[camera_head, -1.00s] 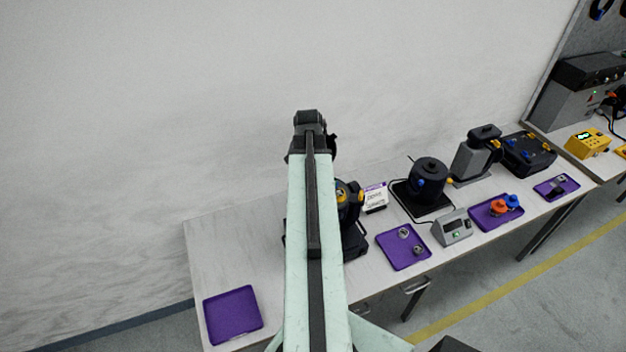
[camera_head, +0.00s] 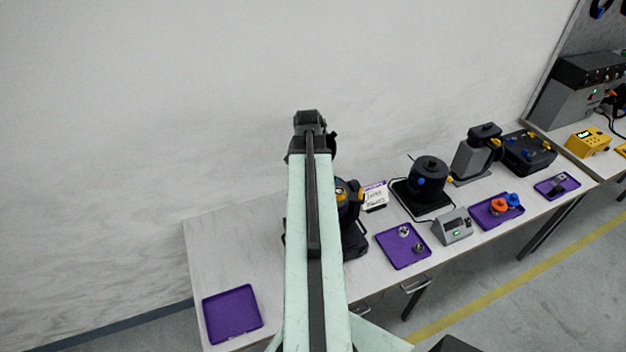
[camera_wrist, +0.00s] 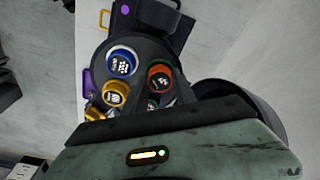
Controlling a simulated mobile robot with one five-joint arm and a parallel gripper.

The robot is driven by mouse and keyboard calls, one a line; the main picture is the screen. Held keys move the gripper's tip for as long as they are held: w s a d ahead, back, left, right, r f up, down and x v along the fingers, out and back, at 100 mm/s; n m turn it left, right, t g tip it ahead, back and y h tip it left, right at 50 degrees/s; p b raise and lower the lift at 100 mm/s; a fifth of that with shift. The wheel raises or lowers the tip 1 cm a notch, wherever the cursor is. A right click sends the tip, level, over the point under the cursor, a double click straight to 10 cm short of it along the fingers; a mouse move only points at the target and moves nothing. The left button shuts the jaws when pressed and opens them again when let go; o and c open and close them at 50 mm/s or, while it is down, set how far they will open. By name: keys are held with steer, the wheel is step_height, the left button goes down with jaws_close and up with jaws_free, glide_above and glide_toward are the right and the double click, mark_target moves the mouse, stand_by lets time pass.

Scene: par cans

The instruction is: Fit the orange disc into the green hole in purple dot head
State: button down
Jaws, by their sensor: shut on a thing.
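In the wrist view the black round head (camera_wrist: 118,84) has several coloured ports: a blue-rimmed one (camera_wrist: 122,64), a yellow one (camera_wrist: 115,94) and an orange-rimmed one (camera_wrist: 160,76). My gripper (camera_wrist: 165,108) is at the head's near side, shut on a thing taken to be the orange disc. In the head view my arm partly covers this head (camera_head: 347,200).
An empty purple tray (camera_head: 232,314) lies at the bench's left end. Another tray (camera_head: 403,262) holds small metal parts. To the right stand a black can (camera_head: 428,178), a grey box (camera_head: 453,228) and a tray with orange and blue pieces (camera_head: 487,219).

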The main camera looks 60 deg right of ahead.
steer(key=shift+f+b, duration=0.3)
steer(key=shift+f, duration=0.1)
steer(key=c, duration=0.9)
jaws_free()
steer(key=r+p, duration=0.5)
steer(key=a+r+p, duration=0.1)
steer(key=r+p, duration=0.2)
steer(key=shift+r, duration=0.1)
steer(key=shift+f, duration=0.2)
